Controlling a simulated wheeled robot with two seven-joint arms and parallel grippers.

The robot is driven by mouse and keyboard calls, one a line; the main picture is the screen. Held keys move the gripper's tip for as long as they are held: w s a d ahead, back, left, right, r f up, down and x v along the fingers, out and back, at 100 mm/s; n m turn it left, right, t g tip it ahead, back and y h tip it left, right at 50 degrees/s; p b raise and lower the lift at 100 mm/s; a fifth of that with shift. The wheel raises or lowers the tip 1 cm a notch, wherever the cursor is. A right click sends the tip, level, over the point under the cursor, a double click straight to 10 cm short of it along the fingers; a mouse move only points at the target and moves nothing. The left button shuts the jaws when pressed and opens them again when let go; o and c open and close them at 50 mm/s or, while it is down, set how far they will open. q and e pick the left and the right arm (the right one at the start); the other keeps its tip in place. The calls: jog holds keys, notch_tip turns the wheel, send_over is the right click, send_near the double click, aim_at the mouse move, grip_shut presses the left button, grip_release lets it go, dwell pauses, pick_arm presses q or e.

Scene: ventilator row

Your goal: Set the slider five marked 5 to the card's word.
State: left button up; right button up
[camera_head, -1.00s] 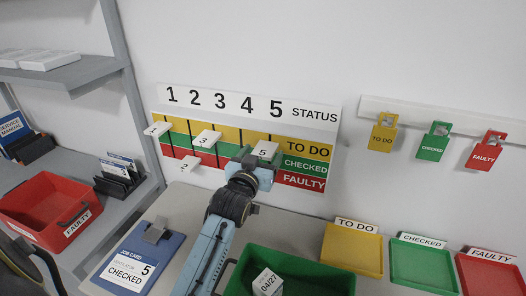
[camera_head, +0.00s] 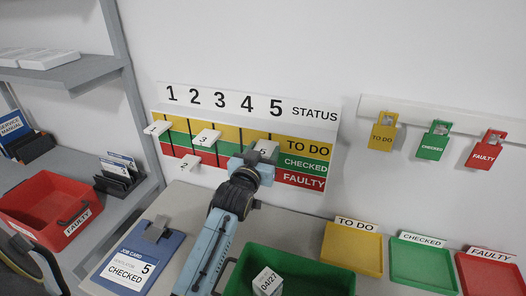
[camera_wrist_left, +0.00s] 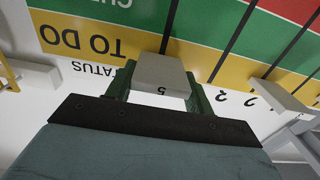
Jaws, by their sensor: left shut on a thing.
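The slider marked 5 (camera_head: 267,147) is a pale block on the status board (camera_head: 315,146), under the printed 5. My left gripper (camera_head: 252,158) is shut on it. The wrist view also shows the slider 5 block (camera_wrist_left: 160,75) between my left gripper's green fingers (camera_wrist_left: 158,88), upside down, over the edge of the yellow TO DO band. In the head view it overlaps the yellow and green bands; its exact row is hard to tell there. The job card (camera_head: 127,272) on the blue clipboard reads 5 and CHECKED. My right gripper is not in view.
Slider 1 (camera_head: 157,128), slider 3 (camera_head: 207,138) and slider 2 (camera_head: 190,162) stick out left of my gripper. I cannot make out slider 4. A green crate (camera_head: 310,268) stands below, with yellow, green and red trays to the right.

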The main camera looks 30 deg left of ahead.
pick_arm(q)
notch_tip(320, 180, down, 6)
jog(key=b, duration=0.2)
jog(key=shift+b, duration=0.3)
jog(key=o, duration=1.4)
jog(key=v, duration=1.3)
jog(key=shift+s, duration=0.2)
jog(key=shift+f, duration=0.1)
